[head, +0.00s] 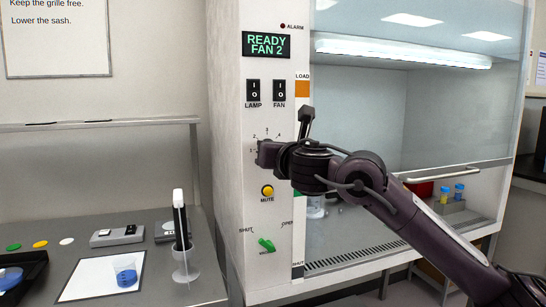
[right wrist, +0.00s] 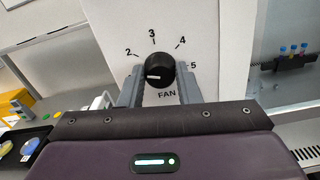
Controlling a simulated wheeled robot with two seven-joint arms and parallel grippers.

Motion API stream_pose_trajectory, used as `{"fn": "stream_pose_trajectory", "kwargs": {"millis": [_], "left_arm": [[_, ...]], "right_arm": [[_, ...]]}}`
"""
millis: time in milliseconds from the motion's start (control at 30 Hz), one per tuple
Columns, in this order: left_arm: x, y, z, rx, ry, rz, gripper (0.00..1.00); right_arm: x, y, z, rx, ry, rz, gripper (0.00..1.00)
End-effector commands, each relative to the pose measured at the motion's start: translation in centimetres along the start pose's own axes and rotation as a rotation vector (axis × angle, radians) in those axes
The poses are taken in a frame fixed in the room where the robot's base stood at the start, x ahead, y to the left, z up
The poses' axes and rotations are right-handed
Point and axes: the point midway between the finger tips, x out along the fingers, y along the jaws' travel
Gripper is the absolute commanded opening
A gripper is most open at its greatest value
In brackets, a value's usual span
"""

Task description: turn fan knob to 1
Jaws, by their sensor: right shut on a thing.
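The fan knob (right wrist: 160,72) is a round black knob on the white panel, with FAN printed below it and 2, 3, 4 and 5 around it in the right wrist view. Its white mark points left, below the 2; the 1 is hidden there, behind a finger. My right gripper (right wrist: 161,88) is shut on the knob, with one grey finger at each side. In the head view my right gripper (head: 262,153) covers the knob. The display (head: 267,45) reads READY FAN 2. My left gripper is not in view.
Lamp (head: 253,90) and fan (head: 279,91) switches sit above the knob. A yellow mute button (head: 267,191) and a green sash lever (head: 267,244) sit below. The glass sash (head: 440,130) is to the right. A bench with a cylinder (head: 184,262) is at left.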

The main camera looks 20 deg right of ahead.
Motion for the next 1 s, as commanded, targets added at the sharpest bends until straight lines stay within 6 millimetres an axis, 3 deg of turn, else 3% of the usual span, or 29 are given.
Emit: {"fn": "stream_pose_trajectory", "kwargs": {"millis": [100,200,500,1000], "left_arm": [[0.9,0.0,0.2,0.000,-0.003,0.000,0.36],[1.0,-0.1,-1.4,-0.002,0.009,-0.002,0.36],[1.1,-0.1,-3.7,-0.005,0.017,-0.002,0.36],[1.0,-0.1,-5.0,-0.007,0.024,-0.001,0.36]], "right_arm": [[0.0,0.0,-0.5,-0.114,0.004,0.000,0.07],[0.0,0.0,-0.5,-0.201,0.004,0.001,0.07],[0.1,0.1,-0.5,-0.405,0.006,0.001,0.07],[0.1,0.1,-0.5,-0.522,0.008,0.003,0.07]]}}
